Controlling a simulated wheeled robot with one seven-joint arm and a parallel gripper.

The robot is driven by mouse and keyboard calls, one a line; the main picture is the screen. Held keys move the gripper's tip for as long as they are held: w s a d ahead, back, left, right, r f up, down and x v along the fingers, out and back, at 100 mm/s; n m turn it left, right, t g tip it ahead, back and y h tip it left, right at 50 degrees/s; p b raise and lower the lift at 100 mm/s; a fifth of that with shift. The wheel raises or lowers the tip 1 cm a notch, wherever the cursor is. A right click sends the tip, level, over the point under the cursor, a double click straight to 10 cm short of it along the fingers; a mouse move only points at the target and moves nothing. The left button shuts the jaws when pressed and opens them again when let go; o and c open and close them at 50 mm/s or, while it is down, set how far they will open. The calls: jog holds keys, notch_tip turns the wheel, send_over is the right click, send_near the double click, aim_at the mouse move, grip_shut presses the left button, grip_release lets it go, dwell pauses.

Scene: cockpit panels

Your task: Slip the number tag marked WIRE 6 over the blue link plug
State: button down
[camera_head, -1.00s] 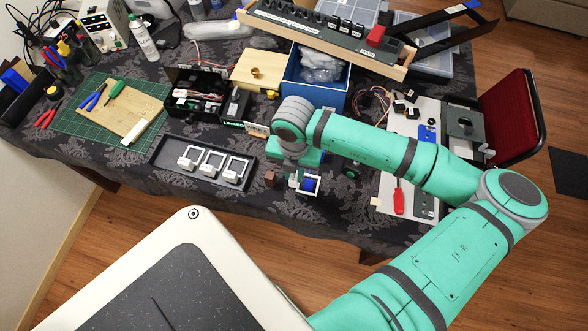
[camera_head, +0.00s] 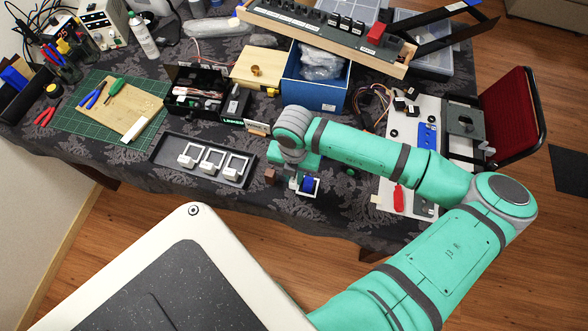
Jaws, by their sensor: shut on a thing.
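My gripper (camera_head: 299,178) hangs low over the front part of the table, below the teal wrist. It is shut on a white number tag (camera_head: 301,192), shaped like a square frame. The blue link plug (camera_head: 309,184) shows at the frame's opening, right beside the fingers. I cannot tell whether the tag is around the plug or just above it. The writing on the held tag is not readable. Three similar white tags (camera_head: 212,161) stand in a dark tray (camera_head: 170,163) to the left.
A small brown block (camera_head: 270,175) stands just left of my gripper. Behind are an open black box (camera_head: 196,95) and a blue box (camera_head: 316,98).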

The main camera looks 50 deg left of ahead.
jog(key=c, duration=1.5)
grip_release()
jog(key=shift+c, duration=0.2)
jog(key=shift+r, duration=0.1)
notch_tip(320, 180, up, 11)
jog(key=shift+f, duration=0.2)
